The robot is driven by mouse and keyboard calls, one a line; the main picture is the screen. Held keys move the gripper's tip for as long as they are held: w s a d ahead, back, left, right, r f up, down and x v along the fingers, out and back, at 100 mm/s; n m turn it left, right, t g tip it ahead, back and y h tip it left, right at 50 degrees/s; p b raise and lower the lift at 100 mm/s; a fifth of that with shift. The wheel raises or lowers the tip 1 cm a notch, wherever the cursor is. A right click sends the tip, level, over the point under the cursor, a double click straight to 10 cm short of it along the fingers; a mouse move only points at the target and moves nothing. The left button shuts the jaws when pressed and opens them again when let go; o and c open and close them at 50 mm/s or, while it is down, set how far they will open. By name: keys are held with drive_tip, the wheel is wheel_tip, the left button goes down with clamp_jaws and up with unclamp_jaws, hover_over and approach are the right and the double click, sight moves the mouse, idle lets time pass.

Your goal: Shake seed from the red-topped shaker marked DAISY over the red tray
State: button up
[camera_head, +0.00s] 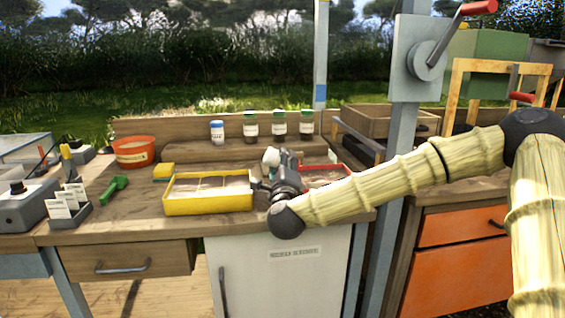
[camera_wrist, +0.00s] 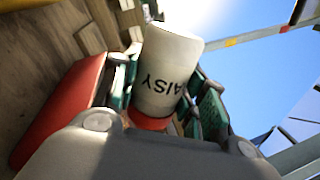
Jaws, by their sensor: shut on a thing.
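My gripper (camera_head: 284,178) is shut on a white shaker (camera_head: 271,156) above the bench. In the wrist view the shaker (camera_wrist: 168,60) reads "AISY", its first letter hidden, with the lettering turned over. Its red top (camera_wrist: 150,122) is at the near end between the fingers, partly hidden. In the head view its white end points up and its red top is hidden. The red tray (camera_head: 338,168) lies on the bench just right of and behind my gripper, partly hidden by my arm. A red edge also shows at left in the wrist view (camera_wrist: 58,115).
A yellow tray (camera_head: 210,206) sits left of my gripper. A white jar with a blue top (camera_head: 217,132) and several green-topped jars (camera_head: 279,126) stand on the back shelf. An orange-red pot (camera_head: 133,152), yellow sponge (camera_head: 164,171) and green scoop (camera_head: 114,189) lie left. A grey post (camera_head: 390,180) stands right.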

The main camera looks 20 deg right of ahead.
idle(0.4)
drive_tip(key=shift+r+p, duration=0.8)
drive_tip(key=shift+r, duration=0.65)
drive_tip(key=s+d, duration=0.1)
drive_tip(key=d, duration=0.5)
drive_tip(key=shift+s+d+f, duration=0.25)
drive_tip(key=shift+s, duration=0.15)
wheel_tip(320, 180, down, 3)
drive_tip(key=b, duration=0.2)
drive_tip(key=shift+f+b, duration=0.1)
drive_tip(key=shift+b, duration=0.3)
